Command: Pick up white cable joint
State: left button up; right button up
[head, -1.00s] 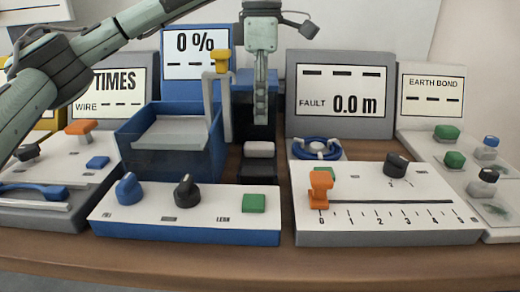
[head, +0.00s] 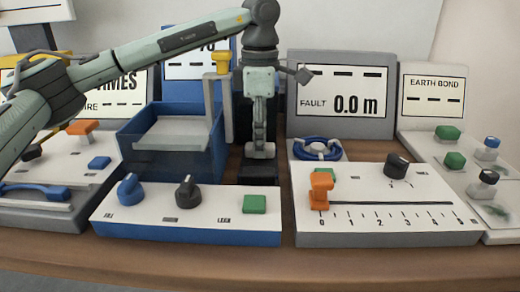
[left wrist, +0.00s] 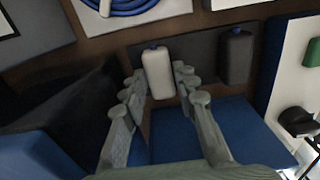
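The white cable joint (left wrist: 158,72) lies on a dark holder in the left wrist view, with a small blue tip at its far end. My left gripper (left wrist: 159,84) is open, with one finger on each side of the joint's near part; I cannot tell whether either finger touches it. In the head view my left gripper (head: 259,148) points straight down at the joint's place and largely hides it. A black cable joint (left wrist: 236,57) lies beside the white one. My right gripper is not in view.
A blue open bin (head: 170,155) stands just left of the gripper. The panel with the orange slider (head: 320,187) and a blue cable coil (head: 317,148) are to the right. A knob panel (head: 185,215) is in front. Display screens (head: 342,95) stand behind.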

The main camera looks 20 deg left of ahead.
pick_arm(q)
grip_shut()
jog(key=shift+r, duration=0.1)
